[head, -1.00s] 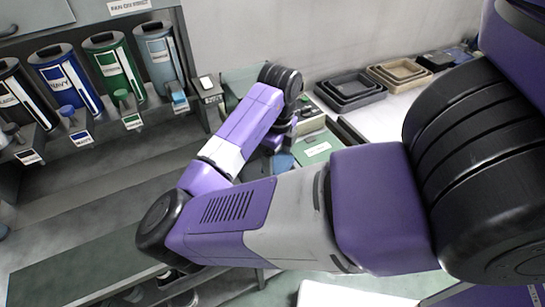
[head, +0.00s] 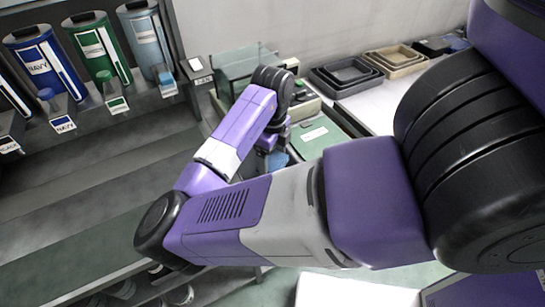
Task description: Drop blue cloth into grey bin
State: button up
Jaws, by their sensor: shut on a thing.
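My gripper (head: 273,142) is small in the head view, at the far end of my purple arm and partly hidden by it. A blue patch of cloth (head: 277,160) shows just below it, and the gripper appears shut on this cloth. The fingertips are not clear. No thing is plainly marked as the grey bin. Dark grey nested trays (head: 322,82) stand on the white counter to the right of the gripper, and their inside looks empty.
Beige trays (head: 398,70) are farther right. Navy (head: 38,65), green (head: 92,45) and grey-blue (head: 146,38) canisters line the left shelf.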

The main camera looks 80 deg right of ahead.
aim_at(273, 161)
jog(key=o, duration=1.1)
jog(key=shift+r, duration=0.1)
notch_tip(273, 161, up, 8)
jog(key=shift+f+b, duration=0.2)
jog(key=shift+b, duration=0.1)
